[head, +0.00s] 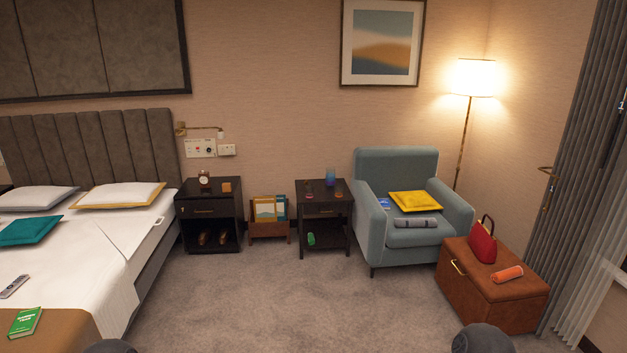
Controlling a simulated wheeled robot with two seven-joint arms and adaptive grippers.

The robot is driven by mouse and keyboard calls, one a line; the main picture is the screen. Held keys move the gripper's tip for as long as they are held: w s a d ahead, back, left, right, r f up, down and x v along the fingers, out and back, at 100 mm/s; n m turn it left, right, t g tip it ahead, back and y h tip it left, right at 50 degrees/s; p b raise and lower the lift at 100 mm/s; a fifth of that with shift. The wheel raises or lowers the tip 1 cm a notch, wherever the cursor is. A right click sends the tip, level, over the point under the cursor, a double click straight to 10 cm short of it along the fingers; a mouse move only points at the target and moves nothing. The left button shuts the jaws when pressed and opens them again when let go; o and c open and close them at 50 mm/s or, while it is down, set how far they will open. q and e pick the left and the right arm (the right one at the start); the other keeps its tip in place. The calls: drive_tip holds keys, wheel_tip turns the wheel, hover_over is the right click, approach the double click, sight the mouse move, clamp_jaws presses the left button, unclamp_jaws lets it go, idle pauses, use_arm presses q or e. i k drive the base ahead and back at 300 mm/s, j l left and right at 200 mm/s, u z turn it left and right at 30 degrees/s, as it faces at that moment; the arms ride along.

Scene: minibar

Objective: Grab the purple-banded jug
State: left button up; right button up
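No jug with a clear purple band can be made out. A small blue-purple vessel (331,177) stands upright at the back of the dark side table (324,188), left of the armchair. It is too small to tell whether it is a jug or has a band. Neither of my grippers is in view. Two dark rounded shapes at the bottom edge look like parts of my own arms.
Small items lie on the side table, and a green object (311,239) is on its lower shelf. A magazine rack (268,230) and a blue armchair (370,220) flank it. A bed (110,260) is left, a brown trunk (480,290) right. Open carpet (300,300) lies between.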

sight(330, 174)
drive_tip(key=i+z, duration=0.15)
drive_tip(key=i, duration=3.55)
